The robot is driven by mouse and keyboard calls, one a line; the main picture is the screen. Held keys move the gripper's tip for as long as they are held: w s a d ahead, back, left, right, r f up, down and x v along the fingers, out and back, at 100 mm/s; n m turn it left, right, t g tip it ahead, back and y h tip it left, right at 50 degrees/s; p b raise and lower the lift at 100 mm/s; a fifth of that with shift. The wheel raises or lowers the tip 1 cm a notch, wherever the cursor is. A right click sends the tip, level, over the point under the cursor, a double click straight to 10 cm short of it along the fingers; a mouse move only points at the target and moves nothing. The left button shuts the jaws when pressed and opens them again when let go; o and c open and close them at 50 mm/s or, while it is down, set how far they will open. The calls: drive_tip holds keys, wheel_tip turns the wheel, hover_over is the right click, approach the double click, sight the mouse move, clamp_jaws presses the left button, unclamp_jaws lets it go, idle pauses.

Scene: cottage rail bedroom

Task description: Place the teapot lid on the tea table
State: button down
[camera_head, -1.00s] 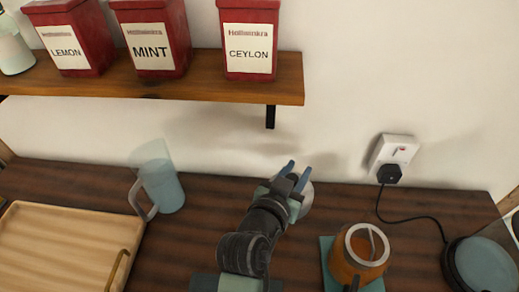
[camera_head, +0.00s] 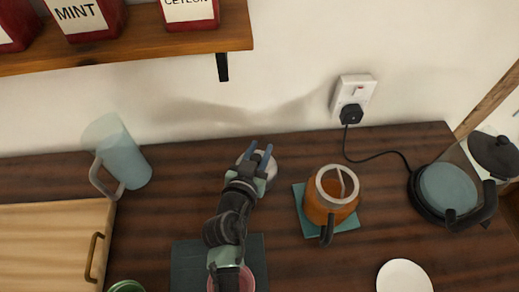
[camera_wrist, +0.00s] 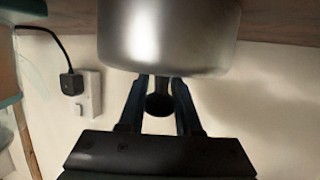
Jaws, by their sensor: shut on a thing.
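My gripper (camera_head: 261,151) is shut on the dark knob of the teapot lid (camera_head: 271,169). In the wrist view the lid is a silvery, smooth round body (camera_wrist: 168,38), and the knob (camera_wrist: 159,104) sits between my two fingertips (camera_wrist: 160,84). In the head view most of the lid is hidden behind my gripper. It is over the back part of the dark striped wooden table (camera_head: 300,260); whether it touches the table I cannot tell. The lidless amber teapot (camera_head: 322,212) stands on a teal mat (camera_head: 348,222), right of my gripper.
A frosted pitcher (camera_head: 124,163) and a wooden tray (camera_head: 45,240) are at left. A kettle (camera_head: 447,190) with a cord to the wall socket (camera_head: 354,94) is at right. A white round dish (camera_head: 403,277) lies at front right. A shelf (camera_head: 130,38) hangs above the back left.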

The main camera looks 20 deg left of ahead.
drive_tip(key=shift+f, duration=0.2)
drive_tip(key=c, duration=0.6)
unclamp_jaws()
drive_tip(key=shift+r, duration=0.1)
drive_tip(key=shift+r, duration=0.15)
drive_tip(key=shift+s, duration=0.4)
drive_tip(key=v, duration=0.5)
drive_tip(key=shift+s+r+b, duration=0.1)
drive_tip(key=shift+s+b, duration=0.2)
drive_tip(key=shift+b, duration=0.1)
drive_tip(key=shift+s+r, duration=0.2)
drive_tip(key=shift+s, duration=0.3)
